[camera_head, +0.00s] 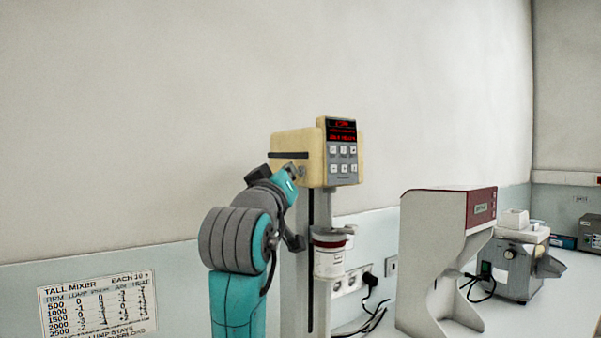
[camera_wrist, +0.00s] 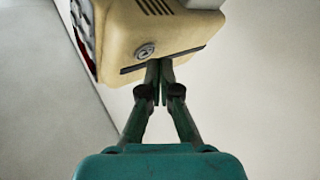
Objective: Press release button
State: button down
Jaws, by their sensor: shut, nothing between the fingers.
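The tall mixer has a cream head (camera_head: 290,145) with a keypad and red display (camera_head: 342,135) on its front. The head also shows in the wrist view (camera_wrist: 185,35), with a round grey button-like part (camera_wrist: 145,50) on its side near a dark slot. I cannot tell for sure that this part is the release button. My gripper (camera_wrist: 160,82) is shut and empty, its fingertips just beside the slot and right of the round part. Contact cannot be judged. In the head view my wrist is against the head's left side and the fingertips are hard to make out.
A white jar (camera_head: 328,262) with a dark red band sits below the head. A grey and red machine (camera_head: 440,250) and a smaller device (camera_head: 515,265) stand to the right. Black cables (camera_head: 372,315) hang by a wall socket. A printed sign (camera_head: 98,305) is at lower left.

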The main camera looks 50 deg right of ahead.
jog(key=shift+a, duration=0.2)
jog(key=shift+w+a, duration=0.25)
jog(key=shift+a, duration=0.55)
jog(key=shift+w+a, duration=0.25)
jog(key=shift+a, duration=0.55)
jog(key=shift+w+a, duration=0.25)
jog(key=shift+a, duration=0.55)
